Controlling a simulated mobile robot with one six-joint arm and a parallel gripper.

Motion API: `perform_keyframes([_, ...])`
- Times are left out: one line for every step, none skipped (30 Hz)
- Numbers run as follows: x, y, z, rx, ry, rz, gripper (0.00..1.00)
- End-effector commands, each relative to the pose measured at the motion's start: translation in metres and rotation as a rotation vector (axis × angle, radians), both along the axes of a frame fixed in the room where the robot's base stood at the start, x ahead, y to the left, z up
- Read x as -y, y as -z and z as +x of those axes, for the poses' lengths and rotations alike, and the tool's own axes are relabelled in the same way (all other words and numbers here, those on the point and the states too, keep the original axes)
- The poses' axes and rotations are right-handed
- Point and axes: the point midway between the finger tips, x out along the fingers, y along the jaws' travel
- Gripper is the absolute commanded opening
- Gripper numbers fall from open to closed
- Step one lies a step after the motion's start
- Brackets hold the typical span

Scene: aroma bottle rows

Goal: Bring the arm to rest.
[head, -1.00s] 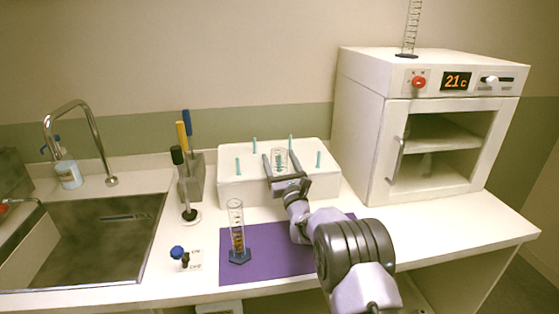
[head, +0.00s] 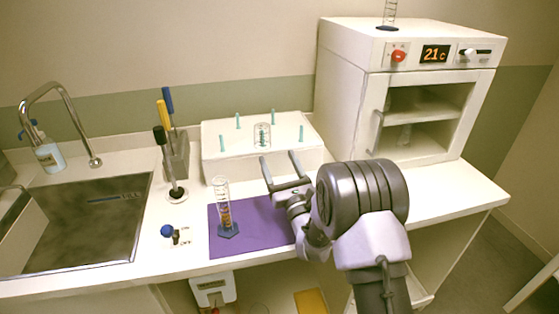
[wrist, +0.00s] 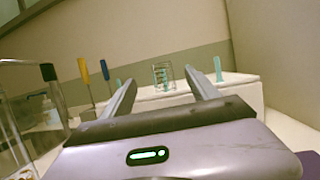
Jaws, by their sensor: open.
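My gripper (head: 280,172) is open and empty in the head view, held over the back of the purple mat, in front of the white peg rack. In the wrist view, its two fingers (wrist: 163,92) reach forward, spread apart, with nothing between them. A clear glass vessel (head: 262,135) stands on the rack, beyond the fingers. It also shows in the wrist view (wrist: 164,77), upright and apart from the fingers. My arm reaches in from the lower right of the head view.
A graduated cylinder (head: 224,205) stands on the purple mat (head: 262,240), left of my gripper. The white rack (head: 225,168) with teal pegs is behind. The oven (head: 345,95) stands at right, the sink (head: 80,225) at left. A tool holder (head: 176,155) stands between sink and rack.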

Motion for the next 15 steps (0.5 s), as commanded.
perform_keyframes([0.0014,-0.0008,-0.0031,0.000,0.000,-0.001,0.69])
perform_keyframes([0.0020,-0.0006,-0.0045,0.000,0.000,-0.001,0.69])
perform_keyframes([0.0024,-0.0005,-0.0058,0.000,0.000,-0.001,0.69])
perform_keyframes([0.0027,-0.0003,-0.0064,0.000,0.000,-0.001,0.69])
perform_keyframes([0.0027,-0.0004,-0.0066,0.000,0.000,-0.001,0.69])
perform_keyframes([0.0027,-0.0002,-0.0067,0.001,0.000,0.000,0.69])
perform_keyframes([0.0027,-0.0002,-0.0066,0.001,0.000,0.000,0.69])
perform_keyframes([0.0026,-0.0001,-0.0065,0.001,0.000,0.000,0.69])
perform_keyframes([0.0026,-0.0002,-0.0064,0.001,0.000,0.000,0.69])
perform_keyframes([0.0026,-0.0002,-0.0064,0.001,0.000,0.000,0.69])
perform_keyframes([0.0026,-0.0001,-0.0063,0.001,0.000,0.000,0.69])
perform_keyframes([0.0025,-0.0001,-0.0063,0.001,0.000,0.000,0.69])
perform_keyframes([0.0027,-0.0004,-0.0061,0.000,0.000,0.001,0.69])
perform_keyframes([0.0039,-0.0025,-0.0054,-0.007,0.000,0.012,0.69])
perform_keyframes([0.0084,-0.0093,-0.0031,-0.036,-0.001,0.053,0.69])
